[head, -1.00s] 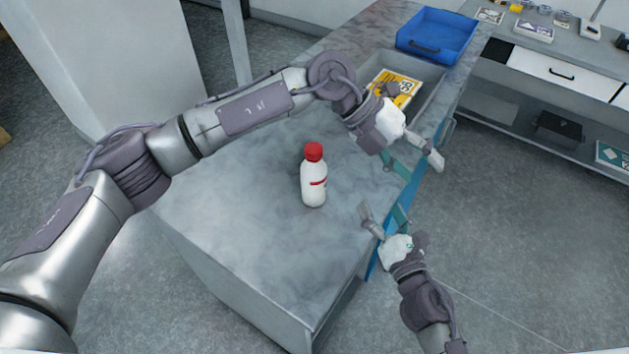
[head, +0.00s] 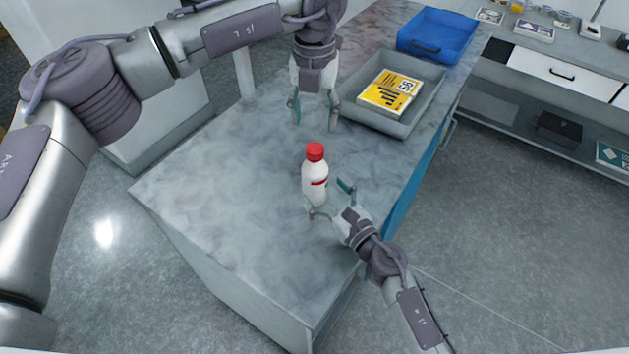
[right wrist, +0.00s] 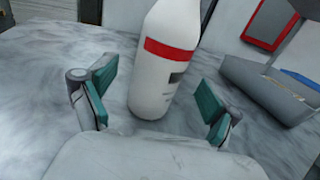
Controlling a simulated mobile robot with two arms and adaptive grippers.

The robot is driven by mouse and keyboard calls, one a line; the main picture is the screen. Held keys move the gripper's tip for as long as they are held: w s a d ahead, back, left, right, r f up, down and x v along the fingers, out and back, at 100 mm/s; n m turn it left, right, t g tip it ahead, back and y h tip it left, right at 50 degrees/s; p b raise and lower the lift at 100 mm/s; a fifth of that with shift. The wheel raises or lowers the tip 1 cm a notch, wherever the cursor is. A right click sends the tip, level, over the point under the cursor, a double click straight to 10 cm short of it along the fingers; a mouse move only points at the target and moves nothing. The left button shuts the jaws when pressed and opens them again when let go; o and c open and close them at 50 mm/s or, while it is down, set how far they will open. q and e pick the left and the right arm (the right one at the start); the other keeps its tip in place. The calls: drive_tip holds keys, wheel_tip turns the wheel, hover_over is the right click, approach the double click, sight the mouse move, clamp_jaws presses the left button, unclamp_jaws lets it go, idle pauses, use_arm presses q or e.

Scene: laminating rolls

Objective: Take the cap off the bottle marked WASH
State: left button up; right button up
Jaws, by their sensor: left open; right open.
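A white bottle (head: 315,184) with a red cap (head: 315,151) and a red band stands upright on the grey bench (head: 240,190). Its lettering is too small to read. My left gripper (head: 316,116) is open and empty, pointing down just behind the cap and apart from it. My right gripper (head: 328,200) is open at the bottle's lower right, its fingers facing the lower body. In the right wrist view, the bottle (right wrist: 165,65) stands ahead, between and beyond the open fingers (right wrist: 152,108); its cap is out of the frame.
A grey tray (head: 425,95) holding a yellow and white box (head: 388,92) is on the bench behind and right of the bottle. A blue bin (head: 437,34) stands farther back. The bench left of the bottle is clear.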

sight(322, 189)
drive_tip(key=shift+x, duration=2.1)
